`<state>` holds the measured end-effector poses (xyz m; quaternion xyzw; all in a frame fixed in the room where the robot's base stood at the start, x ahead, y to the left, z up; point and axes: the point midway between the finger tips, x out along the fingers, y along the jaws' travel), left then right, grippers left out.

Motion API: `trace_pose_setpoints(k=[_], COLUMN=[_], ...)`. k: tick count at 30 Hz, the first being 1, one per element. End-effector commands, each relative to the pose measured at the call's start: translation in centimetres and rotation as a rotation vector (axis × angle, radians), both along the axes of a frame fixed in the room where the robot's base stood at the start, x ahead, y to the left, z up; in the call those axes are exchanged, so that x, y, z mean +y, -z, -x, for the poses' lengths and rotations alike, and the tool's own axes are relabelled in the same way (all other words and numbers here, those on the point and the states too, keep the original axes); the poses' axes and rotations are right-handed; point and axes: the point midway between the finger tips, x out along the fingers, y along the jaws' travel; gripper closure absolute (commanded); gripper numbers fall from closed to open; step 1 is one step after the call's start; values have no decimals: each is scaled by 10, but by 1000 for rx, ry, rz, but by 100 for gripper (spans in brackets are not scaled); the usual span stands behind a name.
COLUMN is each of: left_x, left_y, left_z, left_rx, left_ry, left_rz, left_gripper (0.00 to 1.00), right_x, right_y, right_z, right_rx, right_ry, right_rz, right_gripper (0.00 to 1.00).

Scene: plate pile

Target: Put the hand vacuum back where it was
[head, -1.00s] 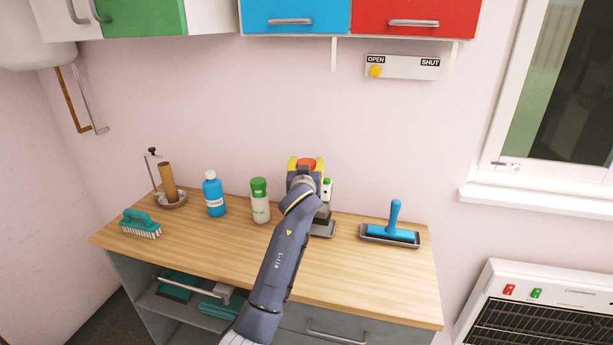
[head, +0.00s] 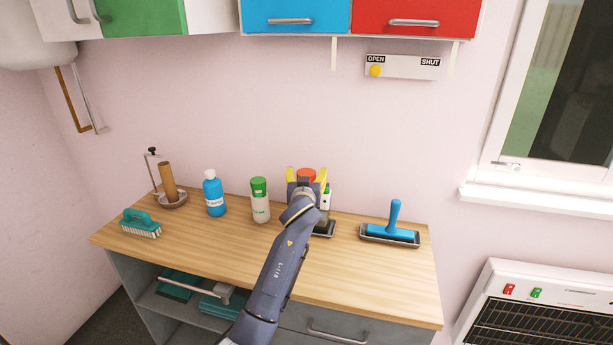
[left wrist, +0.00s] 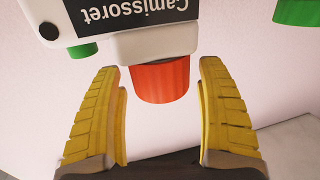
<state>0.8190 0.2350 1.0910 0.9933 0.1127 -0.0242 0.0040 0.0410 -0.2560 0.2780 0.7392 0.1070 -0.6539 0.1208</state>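A white appliance (head: 327,203) with a red round cap, a small green part and a black label stands at the back of the worktop; I take it for the hand vacuum. It is mostly hidden behind my left gripper (head: 306,174) and arm in the head view. A dark tray or base (head: 330,230) shows at its foot. In the left wrist view the white body (left wrist: 150,43) appears upside down. Its red cap (left wrist: 160,82) lies between the spread yellow fingers of the gripper (left wrist: 160,68), with gaps on both sides. My right gripper is not in view.
A green-capped bottle (head: 260,203) and a blue bottle (head: 214,195) stand to the left. A teal brush (head: 141,225) and a holder with a brown roll (head: 168,182) are further left. A blue-handled tool (head: 394,222) lies in a tray to the right. The worktop front (head: 370,280) is clear.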

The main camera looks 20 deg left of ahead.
Motion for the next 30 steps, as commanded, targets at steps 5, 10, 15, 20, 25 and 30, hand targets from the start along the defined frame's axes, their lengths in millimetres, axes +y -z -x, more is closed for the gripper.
trace_pose_setpoints(k=[5,10,15,20,25,30], left_x=[0,-2,-7,-13,-19,-24], left_y=[0,-2,-3,-4,-6,-7], left_z=[0,5,26,54,81,101], left_rx=[0,1,0,-1,-1,1], left_ry=[0,1,1,2,1,1], left_rz=[0,1,2,3,3,1], left_gripper=[26,26,26,26,26,26], right_x=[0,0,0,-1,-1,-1], right_y=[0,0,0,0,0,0], right_z=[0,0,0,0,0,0], right_rx=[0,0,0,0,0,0], right_ry=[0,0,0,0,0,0], right_rz=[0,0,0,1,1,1], right_gripper=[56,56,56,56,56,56])
